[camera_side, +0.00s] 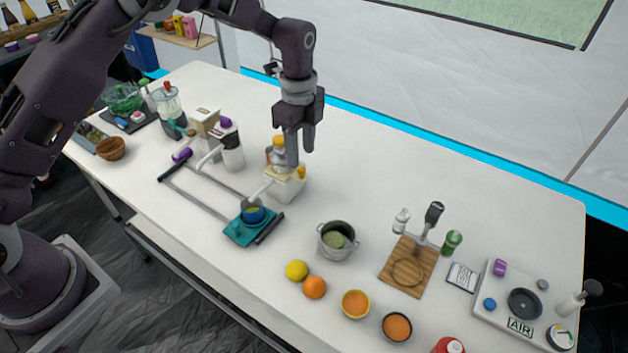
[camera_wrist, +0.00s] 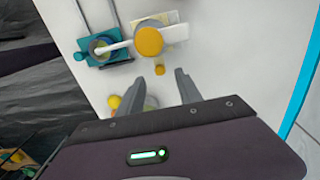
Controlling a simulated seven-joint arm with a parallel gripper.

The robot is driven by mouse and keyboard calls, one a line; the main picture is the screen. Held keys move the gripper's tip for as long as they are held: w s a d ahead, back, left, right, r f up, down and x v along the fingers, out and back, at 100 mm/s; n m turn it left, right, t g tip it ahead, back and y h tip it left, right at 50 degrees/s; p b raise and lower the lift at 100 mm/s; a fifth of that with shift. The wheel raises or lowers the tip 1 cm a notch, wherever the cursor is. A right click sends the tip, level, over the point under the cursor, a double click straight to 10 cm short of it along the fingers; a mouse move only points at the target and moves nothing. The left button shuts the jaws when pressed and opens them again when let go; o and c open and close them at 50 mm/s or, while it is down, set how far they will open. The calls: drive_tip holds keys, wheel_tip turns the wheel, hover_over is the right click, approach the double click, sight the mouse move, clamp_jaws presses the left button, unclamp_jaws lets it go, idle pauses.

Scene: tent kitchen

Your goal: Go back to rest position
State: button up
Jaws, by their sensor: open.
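My gripper (camera_side: 300,152) hangs from the arm above the back middle of the white table (camera_side: 390,165), fingers pointing down. It is open and holds nothing. In the side view its fingers overlap a yellow-topped bottle (camera_side: 279,150) and a white box (camera_side: 285,185); I cannot tell the exact gap. In the wrist view the fingertips (camera_wrist: 186,78) show over bare table, with the round yellow top (camera_wrist: 149,41) ahead of them.
A blue pot (camera_side: 252,215) sits on a teal board (camera_side: 240,232). A metal pot (camera_side: 337,240), a lemon (camera_side: 296,270), an orange (camera_side: 314,287) and a wooden board (camera_side: 408,268) are on the table. White containers (camera_side: 230,150) stand left of my gripper. The back right table is clear.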

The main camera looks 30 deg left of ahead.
drive_tip(key=shift+r, duration=0.9)
drive_tip(key=s+a+r+n+t, duration=0.2)
drive_tip(key=s+r+n, duration=0.3)
drive_tip(key=s+r, duration=0.4)
drive_tip(key=s+a+r+n+t, duration=0.15)
drive_tip(key=s+r+n, duration=0.35)
drive_tip(key=r, duration=0.6)
drive_tip(key=s+a+n+t, duration=0.2)
drive_tip(key=s+n, duration=0.6)
drive_tip(key=s, duration=1.2)
drive_tip(key=shift+a+f, duration=0.25)
drive_tip(key=shift+f, duration=0.2)
